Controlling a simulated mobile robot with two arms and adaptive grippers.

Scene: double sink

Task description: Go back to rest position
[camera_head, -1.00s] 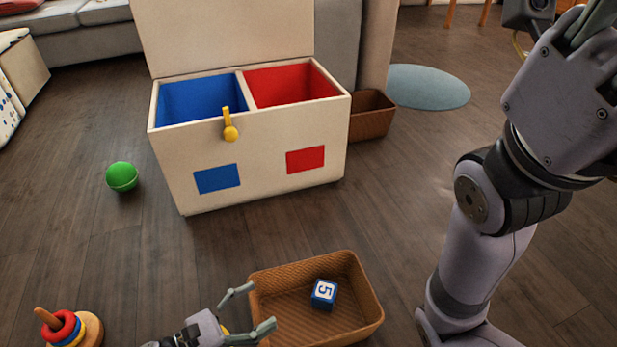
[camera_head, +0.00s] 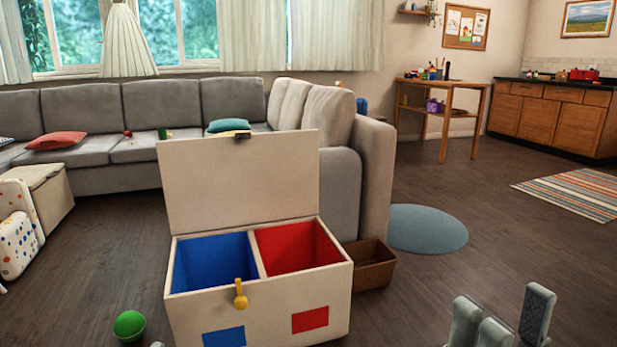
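My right gripper (camera_head: 503,312) shows at the bottom right edge with its grey fingers pointing up. Its fingers stand apart with nothing between them, over the wooden floor. Only a small grey tip, which may be my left gripper (camera_head: 157,345), shows at the bottom edge left of the chest. Its fingers are out of view, so its opening cannot be told. The open toy chest (camera_head: 260,318), with one blue and one red compartment, stands in front, left of my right gripper.
A green ball (camera_head: 129,325) lies on the floor left of the chest. A brown basket (camera_head: 373,270) stands at its right rear, near a round blue rug (camera_head: 427,228). A grey sofa (camera_head: 98,112) runs behind. The floor at right is mostly clear.

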